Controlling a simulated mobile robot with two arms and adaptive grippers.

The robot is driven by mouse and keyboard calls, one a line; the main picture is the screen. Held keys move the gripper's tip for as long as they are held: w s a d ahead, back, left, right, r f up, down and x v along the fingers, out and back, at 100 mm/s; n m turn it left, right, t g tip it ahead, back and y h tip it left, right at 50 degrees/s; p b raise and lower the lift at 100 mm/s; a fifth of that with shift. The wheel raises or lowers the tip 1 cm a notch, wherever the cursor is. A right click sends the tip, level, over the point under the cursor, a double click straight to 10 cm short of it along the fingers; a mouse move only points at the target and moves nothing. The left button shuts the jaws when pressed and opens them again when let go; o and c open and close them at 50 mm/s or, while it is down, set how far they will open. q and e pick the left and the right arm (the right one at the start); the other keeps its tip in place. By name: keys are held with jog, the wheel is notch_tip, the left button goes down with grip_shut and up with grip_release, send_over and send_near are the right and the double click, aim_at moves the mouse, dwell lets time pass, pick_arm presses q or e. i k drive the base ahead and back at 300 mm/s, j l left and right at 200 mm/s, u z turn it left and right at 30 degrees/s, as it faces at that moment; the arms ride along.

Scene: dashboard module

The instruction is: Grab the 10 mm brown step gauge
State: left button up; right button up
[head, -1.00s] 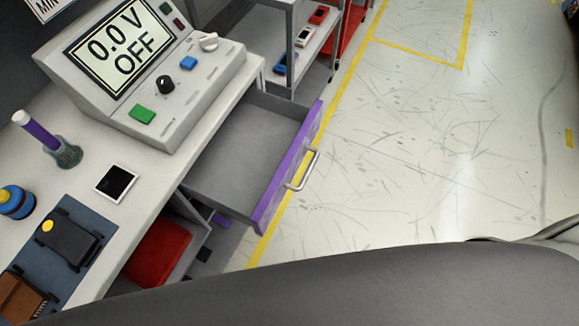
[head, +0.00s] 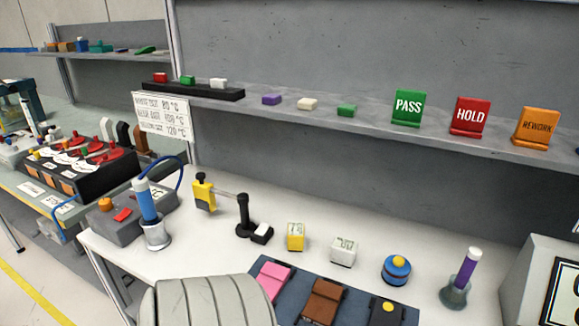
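A brown block-shaped piece (head: 323,302) lies on a dark blue mat (head: 352,305) near the bottom of the head view, on the white bench. It sits between a pink piece (head: 273,279) on its left and a black piece with a yellow dot (head: 388,312) on its right. Its lower end runs close to the picture's bottom edge, and no 10 mm marking is readable. Neither of my grippers shows in the head view.
Behind the mat stand a yellow block (head: 295,237), a white block (head: 343,251), a blue round piece (head: 397,270) and a purple-handled tool in a holder (head: 460,280). A shelf with PASS (head: 407,107), HOLD and REWORK signs overhangs the bench. A grey ribbed shape covers the lower left.

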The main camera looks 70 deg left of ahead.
aim_at(321, 308)
jog(key=u, duration=1.75)
jog(key=k+j+u, duration=0.25)
jog(key=k, duration=0.15)
